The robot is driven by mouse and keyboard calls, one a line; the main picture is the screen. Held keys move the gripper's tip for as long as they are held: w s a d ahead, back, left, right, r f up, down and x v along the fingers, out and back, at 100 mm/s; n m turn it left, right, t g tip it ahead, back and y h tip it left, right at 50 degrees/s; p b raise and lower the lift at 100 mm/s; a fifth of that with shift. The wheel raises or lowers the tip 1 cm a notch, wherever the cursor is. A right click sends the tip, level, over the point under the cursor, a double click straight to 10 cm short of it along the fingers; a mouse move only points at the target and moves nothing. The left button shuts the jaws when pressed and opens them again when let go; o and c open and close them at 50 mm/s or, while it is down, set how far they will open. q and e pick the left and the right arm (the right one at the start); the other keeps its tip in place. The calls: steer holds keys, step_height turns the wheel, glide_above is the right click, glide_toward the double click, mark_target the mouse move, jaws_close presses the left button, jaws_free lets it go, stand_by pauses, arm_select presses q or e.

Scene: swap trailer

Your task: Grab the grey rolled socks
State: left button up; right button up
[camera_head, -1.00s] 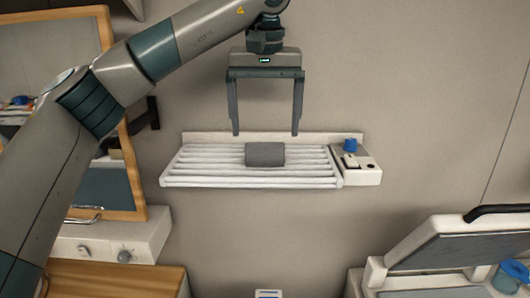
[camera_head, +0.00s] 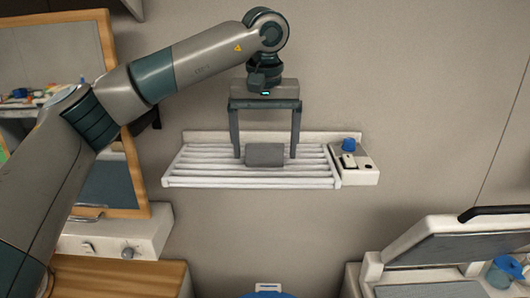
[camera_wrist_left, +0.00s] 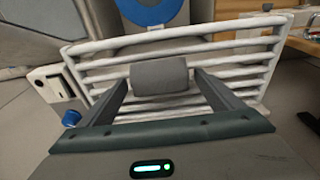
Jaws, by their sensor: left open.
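The grey rolled socks (camera_head: 265,155) lie on the white slatted rack (camera_head: 200,172) on the wall, near its middle. They also show in the left wrist view (camera_wrist_left: 160,75), between and just beyond the fingertips. My left gripper (camera_head: 265,156) is open and points down, with one finger on each side of the socks. The fingertips are close to the socks' sides, with a gap at each side. Whether they reach down to the slats I cannot tell. My right gripper is not in view.
At the rack's right end is a small white panel (camera_head: 362,176) with a blue knob (camera_head: 348,144). A wood-framed mirror (camera_head: 118,200) stands at the left. A white unit with a raised lid (camera_head: 440,240) is at lower right.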

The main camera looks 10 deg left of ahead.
mark_target(265, 142)
arm_select(q)
steer(key=c, duration=1.1)
steer(key=shift+r, duration=0.1)
steer(key=shift+r+b, duration=0.5)
step_height(265, 142, up, 2)
steer(key=shift+r+b, duration=0.15)
steer(key=shift+b, duration=0.5)
steer(key=s+d+r+b, duration=0.1)
steer(key=s+d+r, duration=0.1)
steer(key=d, duration=0.1)
steer(key=s+d+r+b, duration=0.1)
steer(key=s+d+r, duration=0.1)
steer(key=s+r, duration=0.1)
steer(key=s+d+r+b, duration=0.1)
steer(key=s+d+r, duration=0.1)
steer(key=d, duration=0.1)
steer(key=shift+s+d+r, duration=0.25)
steer(key=shift+s+d, duration=0.05)
steer(key=shift+s, duration=0.1)
